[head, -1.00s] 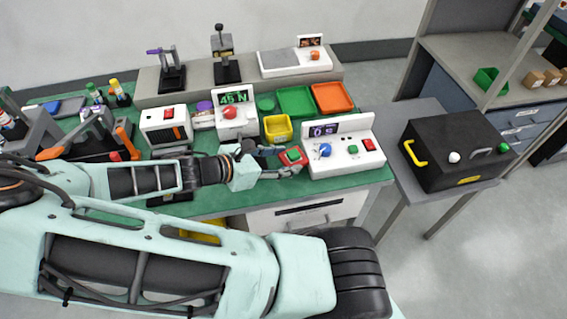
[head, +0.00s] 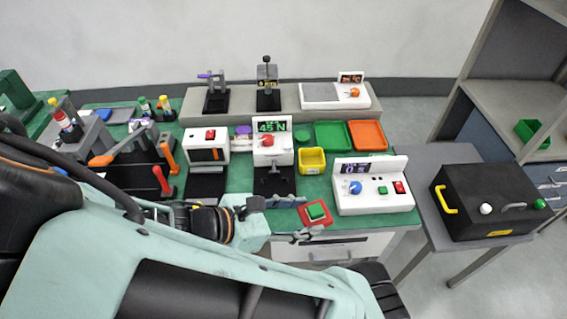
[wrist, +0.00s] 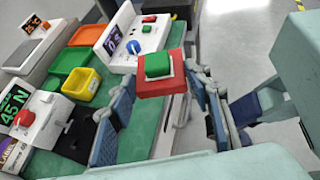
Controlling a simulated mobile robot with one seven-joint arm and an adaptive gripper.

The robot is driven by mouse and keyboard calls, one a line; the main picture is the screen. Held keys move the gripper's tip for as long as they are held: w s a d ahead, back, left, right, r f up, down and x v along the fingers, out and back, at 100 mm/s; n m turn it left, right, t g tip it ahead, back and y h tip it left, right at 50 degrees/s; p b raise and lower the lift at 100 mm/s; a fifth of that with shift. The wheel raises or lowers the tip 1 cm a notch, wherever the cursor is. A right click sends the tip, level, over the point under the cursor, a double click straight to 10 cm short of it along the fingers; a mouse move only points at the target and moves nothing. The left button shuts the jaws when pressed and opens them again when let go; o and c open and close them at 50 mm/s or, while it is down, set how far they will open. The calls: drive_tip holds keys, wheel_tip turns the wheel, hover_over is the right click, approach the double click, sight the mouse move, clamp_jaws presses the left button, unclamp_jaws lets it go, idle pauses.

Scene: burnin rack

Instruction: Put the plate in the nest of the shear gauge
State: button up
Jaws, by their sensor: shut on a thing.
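The plate is a red square with a green block on top (head: 316,212). My gripper (head: 300,221) is shut on it near the bench's front edge, left of the white box with the blue knob. In the wrist view the plate (wrist: 160,76) sits between the tips of my two blue-padded fingers (wrist: 164,88). The shear gauge seems to be the white unit with the green "45 N" display and red knob (head: 272,146); it also shows in the wrist view (wrist: 28,118). A dark part (head: 273,183), perhaps its nest, lies before it, apart from the plate.
The white box with the blue knob (head: 374,190) stands right of the plate. A yellow bin (head: 312,161), a green tray (head: 331,135) and an orange tray (head: 367,135) lie behind. A black box (head: 485,205) stands on the side table.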

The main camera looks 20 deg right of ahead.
drive_tip(key=shift+a+r, duration=0.15)
drive_tip(key=w+r+n+t+p, duration=0.2)
drive_tip(key=w, duration=0.5)
drive_tip(key=w+a+r+n+t+y+p, duration=0.1)
drive_tip(key=w+r+n+t+p, duration=0.1)
drive_tip(key=w, duration=0.5)
drive_tip(key=w+a+r+n+t+y+p, duration=0.1)
drive_tip(key=w+r+t+p, duration=0.1)
drive_tip(key=w, duration=0.6)
drive_tip(key=shift+a+r+n+p, duration=0.1)
drive_tip(key=shift+r+n+p, duration=0.3)
drive_tip(key=shift+r+p, duration=0.35)
drive_tip(key=shift+w+a+f+n+y, duration=0.15)
drive_tip(key=shift+w+n+y, duration=0.2)
drive_tip(key=shift+w, duration=0.2)
